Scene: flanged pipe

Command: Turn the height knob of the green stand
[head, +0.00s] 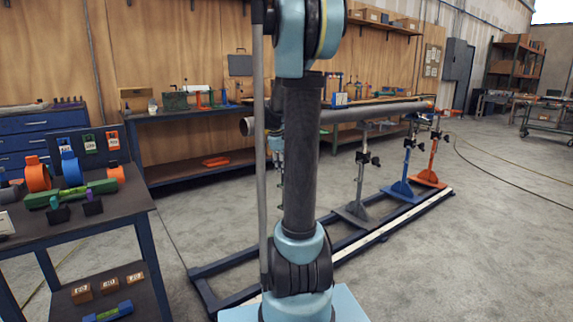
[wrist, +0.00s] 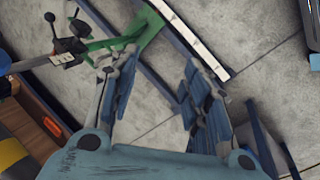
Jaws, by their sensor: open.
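The green stand (wrist: 140,36) shows in the upper left of the wrist view, lying slanted across the picture, with its green base towards the top middle. Black round-ended knobs and a clamp (wrist: 70,45) sit on its post at the far left; I cannot tell which is the height knob. In the head view my own arm hides most or all of this stand. My gripper (wrist: 161,64) is open and empty, its two blue-padded fingers apart over bare floor. The knobs lie to the left of the fingers, apart from them.
A long pipe (head: 375,111) rests on a row of stands: grey (head: 357,190), blue (head: 402,187) and orange (head: 431,170), on a dark floor frame with a white strip (head: 385,228). A tool table (head: 100,212) stands at left. The floor at right is open.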

